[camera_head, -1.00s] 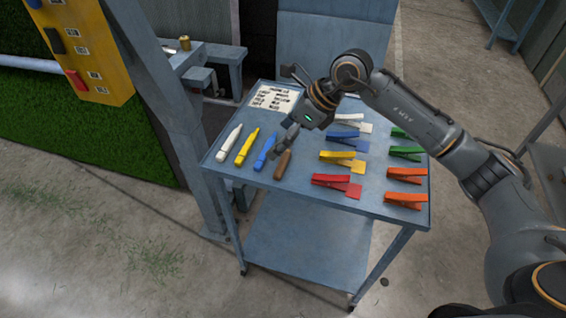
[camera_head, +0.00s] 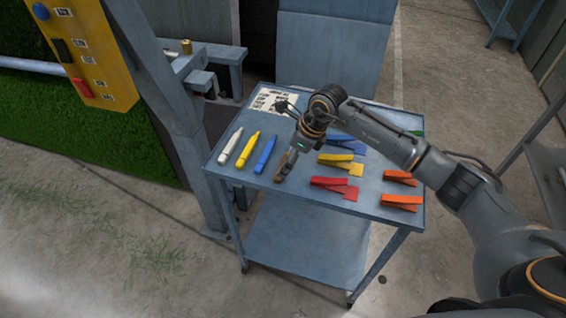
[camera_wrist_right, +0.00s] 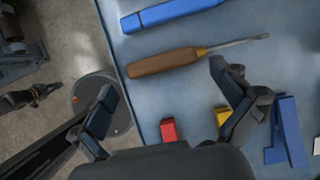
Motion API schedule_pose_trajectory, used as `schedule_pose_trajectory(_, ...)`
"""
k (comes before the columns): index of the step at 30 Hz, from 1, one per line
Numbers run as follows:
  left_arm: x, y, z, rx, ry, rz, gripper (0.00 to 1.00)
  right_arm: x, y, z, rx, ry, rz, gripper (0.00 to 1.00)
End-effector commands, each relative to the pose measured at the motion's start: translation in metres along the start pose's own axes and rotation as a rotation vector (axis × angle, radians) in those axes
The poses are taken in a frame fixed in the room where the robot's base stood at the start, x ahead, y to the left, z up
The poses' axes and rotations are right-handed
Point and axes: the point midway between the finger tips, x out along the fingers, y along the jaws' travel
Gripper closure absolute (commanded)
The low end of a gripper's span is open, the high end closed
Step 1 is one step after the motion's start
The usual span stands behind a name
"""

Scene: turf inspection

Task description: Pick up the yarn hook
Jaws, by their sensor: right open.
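The yarn hook has a brown wooden handle and a thin metal shank; it lies on the blue-grey cart top. In the right wrist view the yarn hook (camera_wrist_right: 165,62) lies across the upper middle, just beyond my fingertips, with its shank pointing right. My right gripper (camera_wrist_right: 165,85) is open and empty, its fingers spread wide. In the head view my right gripper (camera_head: 290,158) hangs above the tool and hides most of it.
On the cart (camera_head: 225,182), a blue marker (camera_head: 265,154), a yellow marker (camera_head: 248,150) and a white marker (camera_head: 231,146) lie left of the hook. Red clips (camera_head: 335,187), yellow clips (camera_head: 341,164), blue clips (camera_head: 347,144) and orange clips (camera_head: 401,201) lie right. A label sheet (camera_head: 268,100) lies at the back.

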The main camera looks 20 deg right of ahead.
Motion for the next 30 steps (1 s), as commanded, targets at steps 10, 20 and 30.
schedule_pose_trajectory(10, -0.013, 0.000, -0.001, 0.000, 0.000, 0.000, 1.00, 0.031, 0.000, 0.001, 0.000, 0.000, 0.000, 0.00)
schedule_pose_trajectory(20, -0.013, 0.000, -0.001, 0.000, 0.001, 0.000, 1.00, 0.030, 0.000, 0.001, 0.000, 0.000, 0.000, 0.39)
schedule_pose_trajectory(30, -0.011, 0.000, -0.001, 0.001, 0.001, 0.000, 1.00, 0.029, -0.001, 0.002, -0.001, -0.002, -0.001, 0.43)
